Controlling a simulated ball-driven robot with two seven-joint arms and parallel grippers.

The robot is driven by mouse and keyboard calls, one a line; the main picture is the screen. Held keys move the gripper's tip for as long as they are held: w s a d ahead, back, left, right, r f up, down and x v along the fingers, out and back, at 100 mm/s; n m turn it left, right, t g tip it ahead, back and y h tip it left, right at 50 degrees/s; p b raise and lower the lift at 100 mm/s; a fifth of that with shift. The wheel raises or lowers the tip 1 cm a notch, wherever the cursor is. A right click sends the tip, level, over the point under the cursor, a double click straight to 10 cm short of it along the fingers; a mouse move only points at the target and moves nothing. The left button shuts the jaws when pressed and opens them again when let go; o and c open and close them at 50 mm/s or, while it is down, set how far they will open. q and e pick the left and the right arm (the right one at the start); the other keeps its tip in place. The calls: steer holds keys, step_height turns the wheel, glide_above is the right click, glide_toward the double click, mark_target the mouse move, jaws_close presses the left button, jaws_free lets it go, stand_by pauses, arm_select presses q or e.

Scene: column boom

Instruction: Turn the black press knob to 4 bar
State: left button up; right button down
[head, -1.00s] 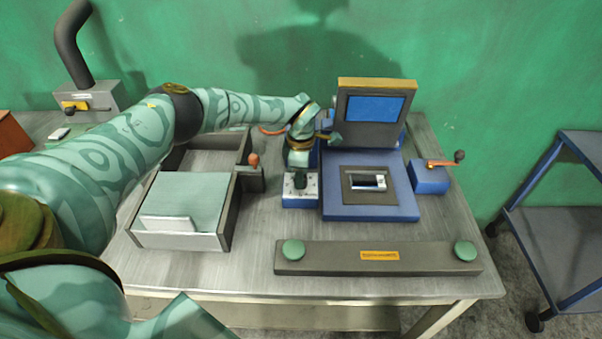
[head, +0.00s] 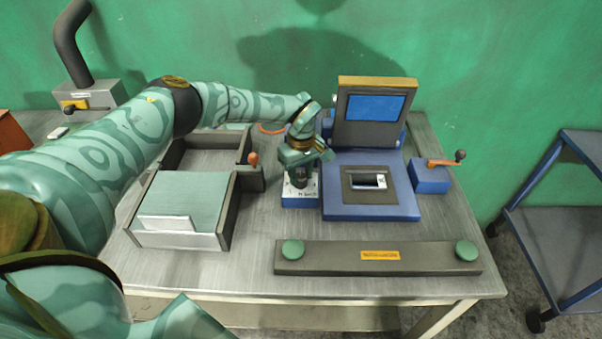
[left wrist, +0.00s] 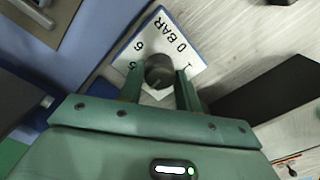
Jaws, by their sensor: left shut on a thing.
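The black press knob (left wrist: 159,71) sits on a white dial plate (left wrist: 183,40) with printed figures, among them 0 BAR, 1, 5 and 6. My left gripper (left wrist: 160,80) has its two green fingers on either side of the knob, shut on it. In the head view the left gripper (head: 300,166) is over the small blue knob box (head: 300,202), pointing down, and largely hides the dial. The 4 mark is not visible, and I cannot read which figure the knob points to. My right gripper is not in view.
The blue press (head: 370,207) with its screen (head: 375,108) stands right beside the knob box. A tray (head: 190,205) and an orange-tipped lever (head: 253,160) are on the left. A bar with two green buttons (head: 378,258) lies in front. Another lever box (head: 431,178) is at right.

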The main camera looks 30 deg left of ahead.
mark_target(301, 175)
arm_select(q)
steer(key=shift+w+r+m, duration=0.1)
steer(key=shift+m, duration=0.4)
steer(key=o, duration=1)
step_height(301, 175, up, 16)
steer(key=p, duration=0.2)
steer(key=shift+p, duration=0.35)
